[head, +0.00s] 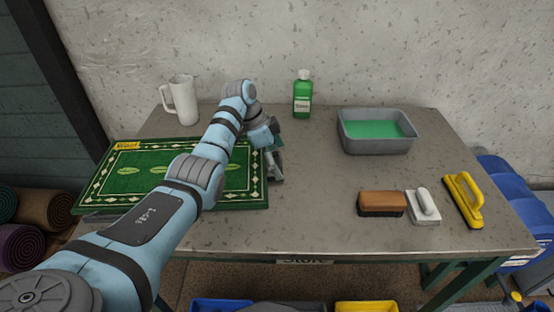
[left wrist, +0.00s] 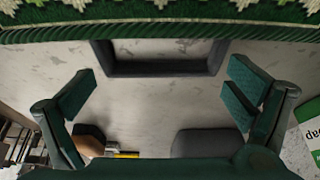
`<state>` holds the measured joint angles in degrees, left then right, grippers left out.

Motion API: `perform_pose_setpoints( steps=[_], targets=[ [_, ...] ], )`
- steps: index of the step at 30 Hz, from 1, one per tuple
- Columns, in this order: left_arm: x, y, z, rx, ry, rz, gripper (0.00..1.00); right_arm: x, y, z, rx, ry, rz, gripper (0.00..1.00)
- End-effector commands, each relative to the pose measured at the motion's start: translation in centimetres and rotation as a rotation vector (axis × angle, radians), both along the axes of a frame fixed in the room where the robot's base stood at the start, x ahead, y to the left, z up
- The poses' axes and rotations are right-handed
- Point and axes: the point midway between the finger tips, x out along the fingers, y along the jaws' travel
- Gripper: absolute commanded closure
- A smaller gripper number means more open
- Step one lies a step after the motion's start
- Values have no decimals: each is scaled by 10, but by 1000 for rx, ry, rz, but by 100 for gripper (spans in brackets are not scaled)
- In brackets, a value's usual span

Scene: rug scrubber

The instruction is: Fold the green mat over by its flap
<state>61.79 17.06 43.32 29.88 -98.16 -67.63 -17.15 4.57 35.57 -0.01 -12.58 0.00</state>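The green mat (head: 150,185) lies flat on the left part of the table, with a patterned cream border and a yellow tag (head: 127,145) at its far left corner. In the left wrist view its edge (left wrist: 160,32) runs along the top. A dark U-shaped loop (left wrist: 160,68), seemingly the flap, sticks out from that edge. My left gripper (head: 274,162) is at the mat's right edge, and my arm crosses over the mat and hides part of it. In the left wrist view its fingers (left wrist: 163,72) are wide apart, on either side of the loop, with nothing clasped.
A white jug (head: 182,100) and a green soap bottle (head: 302,98) stand at the back. A grey basin (head: 375,145) of green liquid, a brown brush (head: 381,204), a white scrubber (head: 424,207) and a yellow brush (head: 463,200) are on the right. The table's middle is clear.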

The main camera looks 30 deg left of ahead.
Motion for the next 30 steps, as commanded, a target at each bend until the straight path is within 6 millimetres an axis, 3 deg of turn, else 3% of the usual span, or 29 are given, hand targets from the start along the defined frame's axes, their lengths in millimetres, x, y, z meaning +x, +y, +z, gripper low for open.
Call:
perform_pose_setpoints(
  steps=[1,9,14,19,30],
  targets=[
    [0,0,0,0,0,0,16,0,0,0,0,0,0,60],
    [0,0,0,0,1,0,59,-1,0,0,0,2,0,60],
    [-1,1,3,-6,-2,1,59,-1,0,3,0,2,0,60],
    [-1,2,18,-40,-22,1,60,-1,0,19,0,3,0,60],
    [-8,16,86,-243,-143,3,59,-1,0,78,0,3,0,60]
  ],
)
